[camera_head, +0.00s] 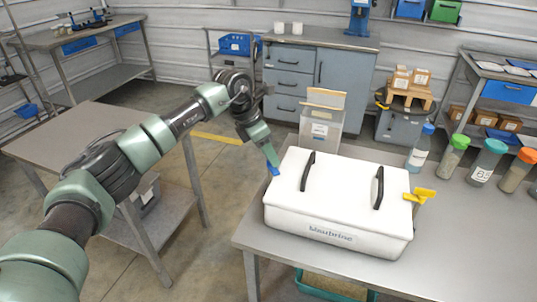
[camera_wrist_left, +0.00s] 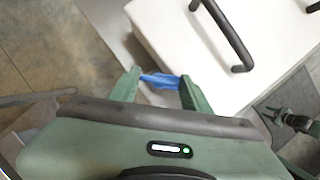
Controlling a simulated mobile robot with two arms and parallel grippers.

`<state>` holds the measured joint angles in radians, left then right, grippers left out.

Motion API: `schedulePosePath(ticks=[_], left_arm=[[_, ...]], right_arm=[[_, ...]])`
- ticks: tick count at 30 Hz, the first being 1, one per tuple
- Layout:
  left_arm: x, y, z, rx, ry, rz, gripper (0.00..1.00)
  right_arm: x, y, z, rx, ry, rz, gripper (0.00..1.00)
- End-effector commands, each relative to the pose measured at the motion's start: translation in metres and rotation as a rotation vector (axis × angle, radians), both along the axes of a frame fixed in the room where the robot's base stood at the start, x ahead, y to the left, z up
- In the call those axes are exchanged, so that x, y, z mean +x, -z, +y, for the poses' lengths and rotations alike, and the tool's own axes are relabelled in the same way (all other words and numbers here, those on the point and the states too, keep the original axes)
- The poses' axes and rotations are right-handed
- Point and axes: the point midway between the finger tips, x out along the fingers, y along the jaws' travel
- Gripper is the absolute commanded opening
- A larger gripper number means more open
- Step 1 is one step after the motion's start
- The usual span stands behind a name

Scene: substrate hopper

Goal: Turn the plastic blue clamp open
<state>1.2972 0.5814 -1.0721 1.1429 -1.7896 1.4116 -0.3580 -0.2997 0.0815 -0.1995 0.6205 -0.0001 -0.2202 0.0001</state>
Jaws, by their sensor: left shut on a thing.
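The blue clamp (camera_head: 273,171) is at the left side of the white hopper box (camera_head: 340,236), near the upper edge of its lid. My left gripper (camera_head: 271,162) reaches down to it from above. In the left wrist view the blue clamp (camera_wrist_left: 161,80) lies between the two green fingers of my left gripper (camera_wrist_left: 160,88), which is shut on it. Part of the clamp is hidden by the fingers. A yellow clamp (camera_head: 420,195) sits at the box's right side.
The lid has two black handles (camera_head: 307,171). The box stands on a grey table (camera_head: 470,230). Several jars and a bottle (camera_head: 420,148) stand to the right, and a bin (camera_head: 320,128) stands behind the box. A lower table (camera_head: 75,140) is at the left.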

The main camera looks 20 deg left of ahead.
Motion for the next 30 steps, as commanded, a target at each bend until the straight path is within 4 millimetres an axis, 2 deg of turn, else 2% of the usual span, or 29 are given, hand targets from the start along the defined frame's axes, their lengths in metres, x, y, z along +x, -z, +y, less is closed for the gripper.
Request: schedulePosePath(ticks=[18,30], left_arm=[[0.0054,-0.0037,0.0005,-0.003,0.553,-0.007,0.07],[0.0063,-0.0040,0.0007,-0.001,0.754,-0.010,0.07]], right_arm=[[-0.0003,0.0035,0.0005,0.001,0.000,0.000,0.36],[-0.0004,0.0051,0.0023,0.003,0.000,0.001,0.36]])
